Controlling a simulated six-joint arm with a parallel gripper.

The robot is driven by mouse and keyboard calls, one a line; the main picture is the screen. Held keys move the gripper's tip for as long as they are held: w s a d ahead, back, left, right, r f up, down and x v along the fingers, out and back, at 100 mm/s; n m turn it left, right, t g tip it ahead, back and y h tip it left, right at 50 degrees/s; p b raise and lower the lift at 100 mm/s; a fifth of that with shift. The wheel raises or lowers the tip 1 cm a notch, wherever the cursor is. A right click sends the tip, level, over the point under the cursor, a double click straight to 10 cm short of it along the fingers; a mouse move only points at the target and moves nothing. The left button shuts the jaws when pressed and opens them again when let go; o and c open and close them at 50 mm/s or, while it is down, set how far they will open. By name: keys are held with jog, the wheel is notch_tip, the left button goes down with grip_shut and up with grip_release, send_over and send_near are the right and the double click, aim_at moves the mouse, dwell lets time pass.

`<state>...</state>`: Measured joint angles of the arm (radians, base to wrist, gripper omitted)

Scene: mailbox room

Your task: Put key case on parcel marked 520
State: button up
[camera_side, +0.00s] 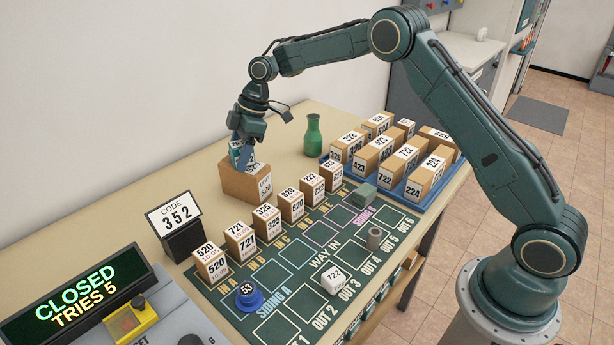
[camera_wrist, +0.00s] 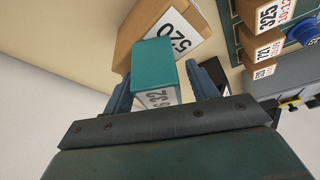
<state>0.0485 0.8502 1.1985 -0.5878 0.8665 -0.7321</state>
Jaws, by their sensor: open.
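A teal box with a white printed label (camera_wrist: 153,58), which looks like the key case, is between the fingers of my gripper (camera_wrist: 165,82) in the wrist view. A gap shows beside it on the right. My gripper (camera_side: 243,150) is open, over the large brown parcel (camera_side: 236,184) in the side view. That parcel's label reads 520, and it also shows in the wrist view (camera_wrist: 138,32). The teal box appears upright on or just above its top; the contact is hidden. A smaller parcel marked 520 (camera_side: 211,266) stands at the board's near left corner.
A row of small numbered parcels (camera_side: 267,222) lines the green board (camera_side: 300,262) in front. A green bottle (camera_side: 313,137) and blue trays of parcels (camera_side: 420,203) stand to the right. A code stand (camera_side: 178,238) and a display reading CLOSED (camera_side: 78,300) are at left.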

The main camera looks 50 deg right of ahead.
jog(key=shift+r, duration=0.15)
jog(key=v, duration=1.2)
jog(key=shift+s, duration=0.1)
dwell(0.4)
jog(key=s+a+r+m+t+h, duration=0.1)
jog(key=s+r+m, duration=0.4)
jog(key=s, duration=0.4)
jog(key=s+r+m+t, duration=0.1)
jog(key=s+r+m, duration=0.1)
jog(key=s+r, duration=0.65)
jog(key=s+d+f+m+h, duration=0.1)
jog(key=s+f+m, duration=0.1)
jog(key=s, duration=0.6)
jog(key=s+d+f+m+t+h, duration=0.1)
jog(key=s+d+f+m, duration=0.1)
jog(key=s, duration=0.5)
jog(key=s+d+f+m+t+h, duration=0.1)
jog(key=s+f, duration=0.3)
jog(key=s, duration=0.4)
jog(key=shift+s+d+f+m, duration=0.25)
jog(key=shift+s+f+m, duration=0.1)
jog(key=shift+m, duration=0.45)
